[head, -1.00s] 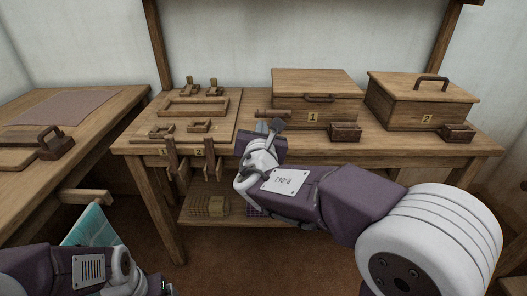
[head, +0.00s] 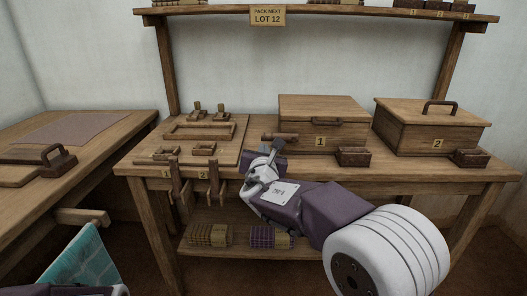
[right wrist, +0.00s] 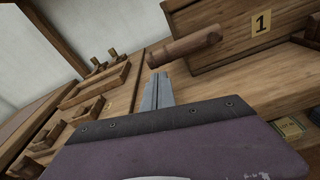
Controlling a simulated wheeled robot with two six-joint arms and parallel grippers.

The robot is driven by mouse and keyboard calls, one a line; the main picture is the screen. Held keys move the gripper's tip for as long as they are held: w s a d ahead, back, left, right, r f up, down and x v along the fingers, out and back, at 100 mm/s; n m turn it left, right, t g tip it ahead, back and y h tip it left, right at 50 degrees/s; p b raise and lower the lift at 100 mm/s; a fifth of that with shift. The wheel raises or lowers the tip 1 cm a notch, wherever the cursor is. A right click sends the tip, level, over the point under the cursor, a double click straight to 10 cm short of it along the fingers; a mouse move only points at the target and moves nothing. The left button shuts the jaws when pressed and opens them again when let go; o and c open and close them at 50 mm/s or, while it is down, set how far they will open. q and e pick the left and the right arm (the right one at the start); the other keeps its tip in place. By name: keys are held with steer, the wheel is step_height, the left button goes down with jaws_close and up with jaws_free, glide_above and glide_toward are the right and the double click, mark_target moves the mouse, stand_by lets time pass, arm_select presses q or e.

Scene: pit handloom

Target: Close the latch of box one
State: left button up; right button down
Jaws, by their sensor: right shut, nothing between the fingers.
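Box one (head: 297,128) is a wooden box with a "1" label, standing on the bench with its lid down. The bar also shows in the right wrist view (right wrist: 185,47). My right gripper (head: 273,150) is shut and empty, just below and in front of the bar. In the right wrist view its fingers (right wrist: 157,90) point toward the bar, and I cannot tell whether they touch. My left gripper is out of view.
Box two (head: 420,135) stands to the right. Small dark wooden blocks (head: 353,157) sit before both boxes. A board with wooden frames (head: 230,129) lies left. Shelf posts (head: 166,70) rise behind the bench. Bundles (head: 208,236) lie on the lower shelf.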

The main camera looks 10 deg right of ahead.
mark_target(263, 139)
steer(key=shift+x, duration=1.25)
step_height(263, 139, up, 2)
steer(key=m+b, duration=0.2)
steer(key=m, duration=0.1)
steer(key=shift+a+r+y+b, duration=0.1)
steer(key=shift+r+y+b, duration=0.1)
steer(key=shift+y+b, duration=0.1)
steer(key=shift+r+m+b, duration=0.5)
steer(key=shift+r+m, duration=0.25)
steer(key=shift+m, duration=0.05)
steer(key=shift+s+d+r+m+t+y+b, duration=0.15)
steer(key=shift+s+d+r+m+t+b, duration=0.35)
steer(key=shift+d+r+m, duration=1)
steer(key=shift+s+d+r+m+t+y+b, duration=0.15)
steer(key=shift+d+r+m+b, duration=0.7)
steer(key=shift+m, duration=1.3)
steer(key=shift+s+d+r+m+t+y+b, duration=0.1)
steer(key=shift+s+d+r+m+t+b, duration=0.35)
steer(key=shift+d+r+m, duration=1.05)
steer(key=shift+w+a+f+m, duration=0.15)
steer(key=shift+a+f+m, duration=0.05)
steer(key=shift+a+m, duration=0.2)
